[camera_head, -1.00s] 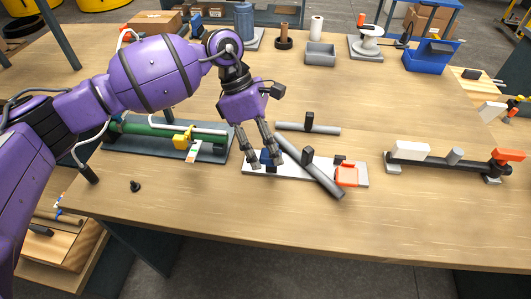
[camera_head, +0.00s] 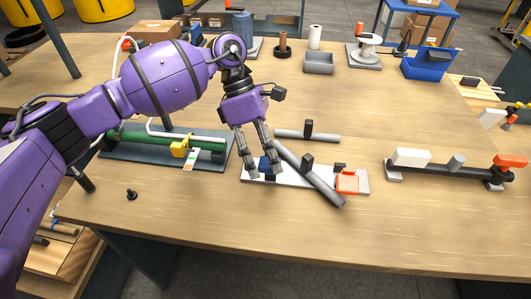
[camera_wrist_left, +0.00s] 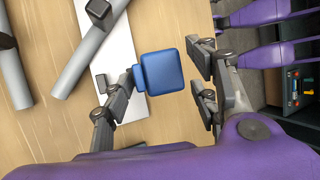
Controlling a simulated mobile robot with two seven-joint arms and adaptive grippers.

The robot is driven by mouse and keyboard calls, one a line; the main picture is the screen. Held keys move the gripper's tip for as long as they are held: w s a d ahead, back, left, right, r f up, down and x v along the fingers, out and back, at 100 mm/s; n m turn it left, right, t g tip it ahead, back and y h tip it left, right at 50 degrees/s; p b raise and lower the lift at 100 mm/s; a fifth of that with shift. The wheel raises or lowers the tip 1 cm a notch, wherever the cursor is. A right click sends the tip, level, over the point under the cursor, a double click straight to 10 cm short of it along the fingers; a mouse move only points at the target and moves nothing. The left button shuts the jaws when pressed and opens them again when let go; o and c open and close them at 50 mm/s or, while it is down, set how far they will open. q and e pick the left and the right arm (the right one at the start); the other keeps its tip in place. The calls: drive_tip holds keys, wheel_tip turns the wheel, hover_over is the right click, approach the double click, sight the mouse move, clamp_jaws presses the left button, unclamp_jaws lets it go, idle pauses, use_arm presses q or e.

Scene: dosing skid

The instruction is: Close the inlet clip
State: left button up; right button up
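My left gripper (camera_head: 265,172) is open over the left end of a white plate (camera_head: 308,180). A blue block (camera_head: 265,164) on that plate sits between its fingers. In the left wrist view the blue block (camera_wrist_left: 163,73) lies between the spread fingers, close to the left finger and with a gap to the right one. An orange part (camera_head: 347,184), with a black piece behind it, is at the plate's right end. I cannot tell which part is the inlet clip. A grey pipe (camera_head: 312,178) with a black block crosses the plate diagonally. My right gripper is not in view.
A green tube on a dark base (camera_head: 165,150) with a yellow part stands to the left. A dark rail (camera_head: 440,172) with white, grey and orange parts stands to the right. A second grey pipe (camera_head: 325,138) lies behind the plate. The table's front is mostly clear.

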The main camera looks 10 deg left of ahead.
use_arm(q)
drive_tip(key=shift+w+a+r, duration=0.15)
drive_tip(key=shift+w+r, duration=0.15)
drive_tip(key=v, duration=1.1)
drive_tip(key=shift+r, duration=0.2)
drive_tip(key=shift+s, duration=0.1)
